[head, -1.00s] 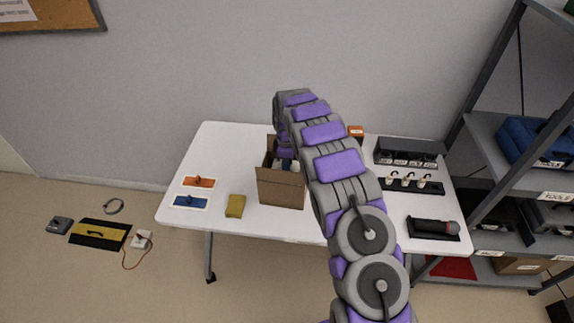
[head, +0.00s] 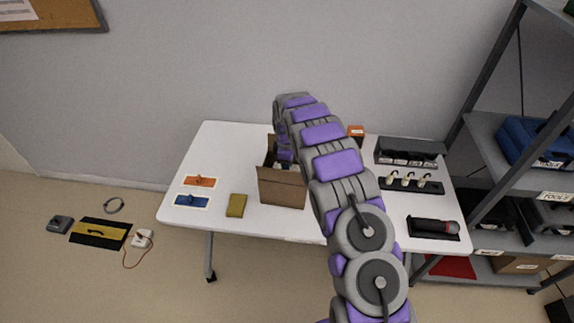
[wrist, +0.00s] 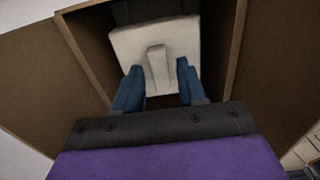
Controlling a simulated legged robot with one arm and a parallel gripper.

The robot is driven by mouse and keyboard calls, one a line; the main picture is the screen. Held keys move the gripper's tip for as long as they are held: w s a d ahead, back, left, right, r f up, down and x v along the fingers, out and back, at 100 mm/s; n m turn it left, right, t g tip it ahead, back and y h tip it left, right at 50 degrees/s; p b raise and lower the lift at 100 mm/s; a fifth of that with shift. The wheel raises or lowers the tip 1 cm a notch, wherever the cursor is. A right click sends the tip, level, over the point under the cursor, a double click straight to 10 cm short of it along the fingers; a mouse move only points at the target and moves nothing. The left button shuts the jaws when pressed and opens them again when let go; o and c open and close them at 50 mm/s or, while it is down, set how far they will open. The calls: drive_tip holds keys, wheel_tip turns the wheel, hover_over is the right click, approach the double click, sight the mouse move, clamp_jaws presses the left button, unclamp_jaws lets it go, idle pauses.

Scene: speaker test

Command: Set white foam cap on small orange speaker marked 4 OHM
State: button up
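The white foam cap (wrist: 188,38), a pale block with a raised tab, lies inside the open cardboard box (head: 281,190) on the table. It nearly fills the upper part of the box opening in the wrist view. My gripper (wrist: 159,68) reaches down into the box, its two blue fingers apart on either side of the tab, with gaps between. In the head view the box wall and my arm hide the fingers.
A shelf unit stands right.

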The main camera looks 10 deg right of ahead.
drive_tip(key=shift+o, duration=0.5)
drive_tip(key=shift+r, duration=0.5)
wheel_tip(320, 180, up, 12)
drive_tip(key=p, duration=0.2)
drive_tip(key=s+d+r+m, duration=0.2)
drive_tip(key=s+r+m, duration=0.2)
drive_tip(key=s+r, duration=0.5)
drive_tip(key=s+r+m, duration=0.2)
drive_tip(key=s+r, duration=0.1)
drive_tip(key=s, duration=0.4)
drive_tip(key=s+r+m, duration=0.2)
drive_tip(key=s+r, duration=0.1)
drive_tip(key=s, duration=0.5)
drive_tip(key=s+a+f+m+g, duration=0.1)
drive_tip(key=s+m, duration=0.4)
drive_tip(key=s, duration=2.3)
drive_tip(key=shift+s+a+f+m+g, duration=0.2)
drive_tip(key=shift+s+a+m+g, duration=0.15)
drive_tip(key=shift+a, duration=0.2)
